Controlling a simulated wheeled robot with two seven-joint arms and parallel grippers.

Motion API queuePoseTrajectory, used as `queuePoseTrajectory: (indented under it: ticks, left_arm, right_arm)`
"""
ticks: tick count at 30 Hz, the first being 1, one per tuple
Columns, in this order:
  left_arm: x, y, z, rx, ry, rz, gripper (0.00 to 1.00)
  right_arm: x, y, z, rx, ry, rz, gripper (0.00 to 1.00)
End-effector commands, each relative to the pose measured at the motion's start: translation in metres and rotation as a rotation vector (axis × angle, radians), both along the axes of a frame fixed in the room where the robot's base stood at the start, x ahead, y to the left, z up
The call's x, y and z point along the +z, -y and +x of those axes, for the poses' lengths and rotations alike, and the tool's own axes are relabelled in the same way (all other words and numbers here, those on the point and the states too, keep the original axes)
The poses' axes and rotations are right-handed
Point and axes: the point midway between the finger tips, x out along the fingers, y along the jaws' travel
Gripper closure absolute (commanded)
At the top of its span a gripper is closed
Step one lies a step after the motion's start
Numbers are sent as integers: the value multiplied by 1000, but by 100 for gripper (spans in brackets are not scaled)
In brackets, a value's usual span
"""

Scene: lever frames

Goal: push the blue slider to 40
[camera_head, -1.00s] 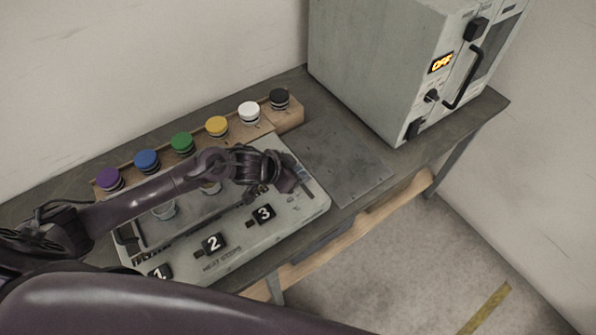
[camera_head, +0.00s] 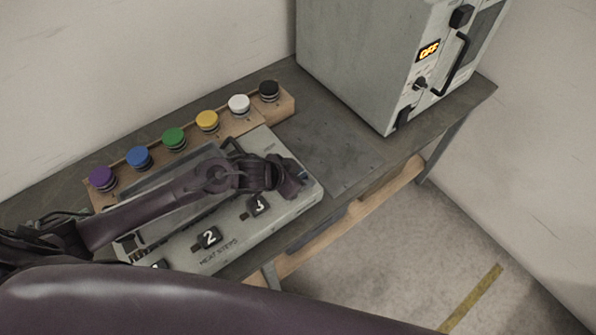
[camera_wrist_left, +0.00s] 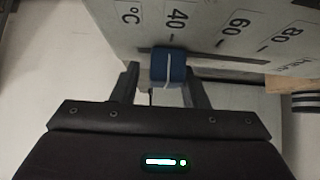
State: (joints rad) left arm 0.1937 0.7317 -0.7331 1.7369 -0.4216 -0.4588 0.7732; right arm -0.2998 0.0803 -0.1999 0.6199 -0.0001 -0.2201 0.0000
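The blue slider (camera_wrist_left: 168,67) shows in the left wrist view, its white line a little left of the tick under the 40 on a printed scale (camera_wrist_left: 176,20) marked °C, 40, 60 and 80. It sits between the fingertips of my left gripper (camera_wrist_left: 162,88). The right finger is close to it and a gap shows at the left finger. Contact is unclear. In the head view my left gripper (camera_head: 292,182) is above the right part of the pale heat-steps panel (camera_head: 232,248), and the slider is hidden there. My right gripper is not in view.
A wooden rack (camera_head: 262,122) with several coloured round knobs stands behind the panel. A grey oven (camera_head: 350,65) reading OFF stands at the right. Numbered black blocks (camera_head: 208,238) lie along the panel's front. A bare metal plate (camera_head: 338,165) lies between panel and oven.

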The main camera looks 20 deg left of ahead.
Motion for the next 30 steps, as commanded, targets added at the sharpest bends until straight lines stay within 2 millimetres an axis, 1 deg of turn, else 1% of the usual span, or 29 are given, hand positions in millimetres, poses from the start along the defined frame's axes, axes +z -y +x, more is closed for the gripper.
queuePoseTrajectory:
  ticks: [1,2,10,14,24,30]
  left_arm:
    - [0,0,0,0,0,0,53]
    - [0,0,0,1,0,1,49]
    - [0,-2,1,4,1,2,49]
    - [6,-7,-5,4,1,4,49]
    - [44,-29,-36,1,1,4,49]
    - [55,-34,-43,1,1,2,49]
  right_arm:
    - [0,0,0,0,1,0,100]
    - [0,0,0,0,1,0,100]
    - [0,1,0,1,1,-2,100]
    - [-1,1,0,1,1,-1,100]
    - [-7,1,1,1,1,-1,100]
    - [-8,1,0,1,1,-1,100]
